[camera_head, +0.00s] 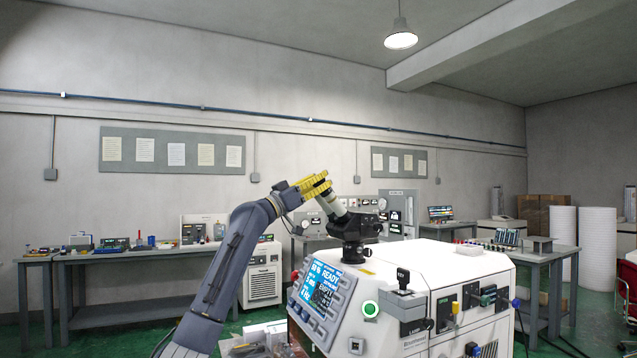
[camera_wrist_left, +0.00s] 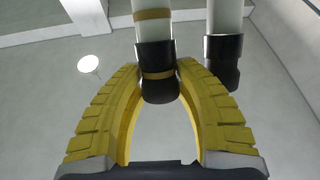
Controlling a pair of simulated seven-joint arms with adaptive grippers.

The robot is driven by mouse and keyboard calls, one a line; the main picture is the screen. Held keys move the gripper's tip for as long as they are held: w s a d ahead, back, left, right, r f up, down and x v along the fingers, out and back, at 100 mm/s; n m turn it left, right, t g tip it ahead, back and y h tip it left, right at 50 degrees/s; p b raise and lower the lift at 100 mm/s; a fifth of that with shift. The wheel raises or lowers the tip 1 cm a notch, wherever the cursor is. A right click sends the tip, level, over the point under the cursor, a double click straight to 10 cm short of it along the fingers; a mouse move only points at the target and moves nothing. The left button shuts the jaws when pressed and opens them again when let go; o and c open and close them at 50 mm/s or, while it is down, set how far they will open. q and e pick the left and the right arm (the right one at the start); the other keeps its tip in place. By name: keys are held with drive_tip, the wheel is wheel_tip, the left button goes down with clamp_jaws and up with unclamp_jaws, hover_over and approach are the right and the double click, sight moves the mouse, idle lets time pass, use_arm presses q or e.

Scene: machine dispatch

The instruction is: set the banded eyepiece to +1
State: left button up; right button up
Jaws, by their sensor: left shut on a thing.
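The banded eyepiece (camera_wrist_left: 155,88) is a black-ended tube with tan bands on its black ring and white barrel, in the left wrist view. Beside it is a second eyepiece (camera_wrist_left: 222,62) with a plain white barrel and black end. My left gripper (camera_wrist_left: 162,66) has its yellow fingers on both sides of the banded eyepiece, shut on it near the black ring. In the head view, the gripper (camera_head: 318,186) is at the upper end of a pale tube (camera_head: 332,205) slanting up from the black viewing head (camera_head: 355,228). Any scale marks are too small to read. My right gripper is not in view.
The viewing head stands on a white machine (camera_head: 400,265) with a screen (camera_head: 325,288) reading READY and a green round button (camera_head: 370,309). A joystick-like black part (camera_head: 403,278) rises at its front. Benches with equipment stand behind, left and right.

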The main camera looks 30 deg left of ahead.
use_arm(q)
drive_tip(key=shift+m+g+h, duration=0.5)
drive_tip(key=shift+m+h, duration=0.4)
drive_tip(key=shift+h, duration=0.1)
drive_tip(key=o, duration=1)
drive_tip(key=shift+v, duration=6)
drive_tip(key=shift+f, duration=0.1)
